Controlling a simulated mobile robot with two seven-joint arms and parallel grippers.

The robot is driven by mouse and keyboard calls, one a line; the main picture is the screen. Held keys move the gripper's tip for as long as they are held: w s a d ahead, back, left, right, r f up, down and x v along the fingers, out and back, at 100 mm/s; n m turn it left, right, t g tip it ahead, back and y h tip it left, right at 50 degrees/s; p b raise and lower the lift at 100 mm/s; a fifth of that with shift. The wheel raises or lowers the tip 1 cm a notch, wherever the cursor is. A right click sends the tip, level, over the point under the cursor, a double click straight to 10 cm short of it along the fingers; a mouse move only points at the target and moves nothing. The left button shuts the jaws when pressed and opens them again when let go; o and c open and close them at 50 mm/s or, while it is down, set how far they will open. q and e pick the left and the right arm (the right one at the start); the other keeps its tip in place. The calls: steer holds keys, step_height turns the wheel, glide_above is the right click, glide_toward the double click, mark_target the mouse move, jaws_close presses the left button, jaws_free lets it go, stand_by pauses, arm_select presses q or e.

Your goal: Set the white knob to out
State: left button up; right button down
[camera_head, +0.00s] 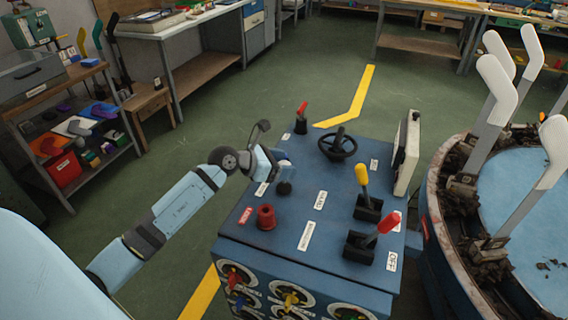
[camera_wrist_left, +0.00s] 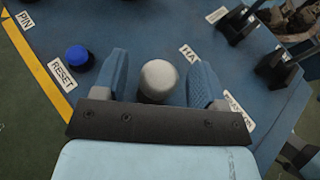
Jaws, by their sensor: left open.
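The white knob (camera_wrist_left: 158,80) shows in the left wrist view as a pale grey-white rounded top. It stands between the two blue fingers of my open left gripper (camera_wrist_left: 160,82), with a small gap to each side. In the head view my left gripper (camera_head: 278,167) is low over the left part of the blue console (camera_head: 228,247), and I cannot make out the white knob clearly there. I cannot read which setting it points to. My right gripper is not in view.
A blue button (camera_wrist_left: 77,56) is close left of the fingers. The console also has a red knob (camera_head: 266,216), a black handwheel (camera_head: 337,146), a yellow lever (camera_head: 363,178) and a red lever (camera_head: 385,224). A round machine with white sock forms (camera_head: 497,88) stands right.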

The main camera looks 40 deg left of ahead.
arm_select(q)
steer(key=v, duration=1.3)
steer(key=shift+s, duration=0.15)
steer(key=shift+s+a, duration=0.1)
